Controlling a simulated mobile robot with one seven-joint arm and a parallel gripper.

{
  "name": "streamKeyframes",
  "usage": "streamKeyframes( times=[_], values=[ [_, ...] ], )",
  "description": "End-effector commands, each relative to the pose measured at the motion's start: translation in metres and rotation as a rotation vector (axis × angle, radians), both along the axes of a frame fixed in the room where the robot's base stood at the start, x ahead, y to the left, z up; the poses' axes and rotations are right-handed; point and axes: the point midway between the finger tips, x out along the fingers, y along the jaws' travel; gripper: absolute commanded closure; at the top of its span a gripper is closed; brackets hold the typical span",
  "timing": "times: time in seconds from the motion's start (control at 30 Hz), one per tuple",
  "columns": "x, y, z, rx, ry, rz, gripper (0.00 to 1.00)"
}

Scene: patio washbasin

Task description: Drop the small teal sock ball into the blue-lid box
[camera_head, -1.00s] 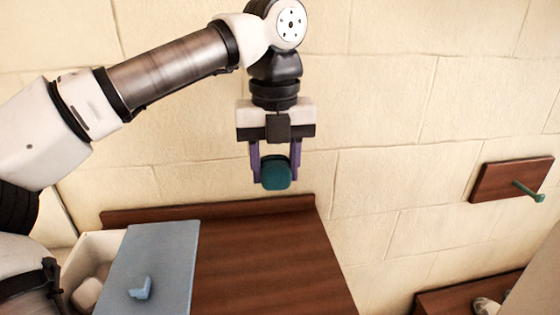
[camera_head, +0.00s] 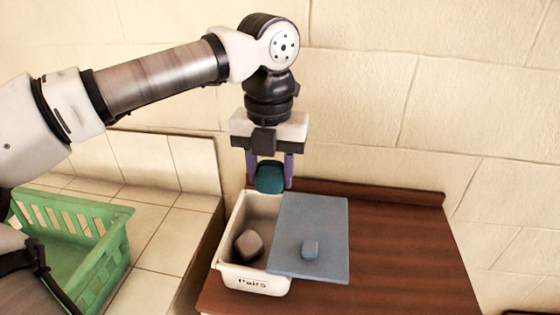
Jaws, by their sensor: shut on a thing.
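The small teal sock ball (camera_head: 270,178) is held between the fingers of my gripper (camera_head: 269,172), which is shut on it. Both are in the air above the far end of the white box (camera_head: 226,234), or close behind it; the exact depth is hard to tell. The box has a label reading "Pairs" on its front. Its blue lid (camera_head: 325,215), with a small blue knob (camera_head: 310,248), lies to the right and covers part of the box's right side. The left part of the box is open. A grey sock ball (camera_head: 248,246) lies inside.
The box stands at the left end of a brown wooden counter (camera_head: 400,260) with a raised back edge. A green slatted basket (camera_head: 110,262) sits at lower left on the tiled surface (camera_head: 165,228). A pale block wall is close behind. The counter's right side is clear.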

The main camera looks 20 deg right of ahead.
Motion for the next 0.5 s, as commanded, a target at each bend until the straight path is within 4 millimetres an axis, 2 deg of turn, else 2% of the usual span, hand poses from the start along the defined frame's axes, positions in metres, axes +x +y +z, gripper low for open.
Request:
streamKeyframes(
  times=[0.27,0.5],
  values=[
    [0.0,0.001,-0.019,-0.001,0.0,-0.001,0.79],
    [0.0,0.0,-0.048,-0.001,0.001,-0.001,0.79]
  ],
)
